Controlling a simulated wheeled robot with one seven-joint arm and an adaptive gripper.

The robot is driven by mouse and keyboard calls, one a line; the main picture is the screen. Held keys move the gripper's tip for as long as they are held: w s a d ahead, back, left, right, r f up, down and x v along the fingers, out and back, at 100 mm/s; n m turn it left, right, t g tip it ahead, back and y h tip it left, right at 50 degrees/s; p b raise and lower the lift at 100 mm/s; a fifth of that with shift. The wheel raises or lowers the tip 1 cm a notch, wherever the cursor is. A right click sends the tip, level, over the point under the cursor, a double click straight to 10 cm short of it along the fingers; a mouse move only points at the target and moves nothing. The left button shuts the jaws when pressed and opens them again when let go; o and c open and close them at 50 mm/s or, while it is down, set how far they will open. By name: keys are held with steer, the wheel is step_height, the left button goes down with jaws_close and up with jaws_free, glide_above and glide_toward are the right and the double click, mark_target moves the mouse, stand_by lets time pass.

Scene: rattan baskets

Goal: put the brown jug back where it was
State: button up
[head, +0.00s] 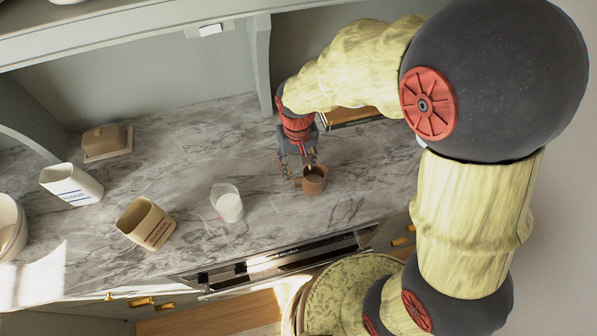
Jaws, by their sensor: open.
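The brown jug (315,182) stands upright on the grey marble counter (265,150), right of the counter's middle. It is small, with a handle-like part on its left side. My gripper (300,165) points down at the jug's upper left, its fingers open and close to the rim and handle. In this view the fingers overlap the jug's back left edge. I cannot tell whether they touch it or straddle any part of it.
A white cup (227,203) stands to the left. Further left are a cream canister (146,223), a white canister (71,184) and a butter dish (107,142). A shelf divider (260,65) stands behind my gripper. The counter's front edge is near the jug.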

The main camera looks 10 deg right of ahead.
steer(key=shift+r, duration=0.95)
steer(key=s+d+r+t, duration=0.2)
steer(key=s+d+r, duration=0.1)
steer(key=r, duration=0.4)
steer(key=s+d+r+m+t, duration=0.1)
steer(key=s+d+r, duration=0.3)
steer(key=s+r, duration=0.2)
steer(key=s+d+r+t, duration=0.2)
steer(key=s+d+r, duration=0.2)
steer(key=r, duration=0.4)
steer(key=shift+s+d+t, duration=0.25)
steer(key=shift+s+t, duration=0.05)
steer(key=shift+s, duration=0.25)
steer(key=shift+f, duration=0.1)
step_height(320, 180, down, 10)
steer(key=b, duration=1)
steer(key=shift+f, duration=0.2)
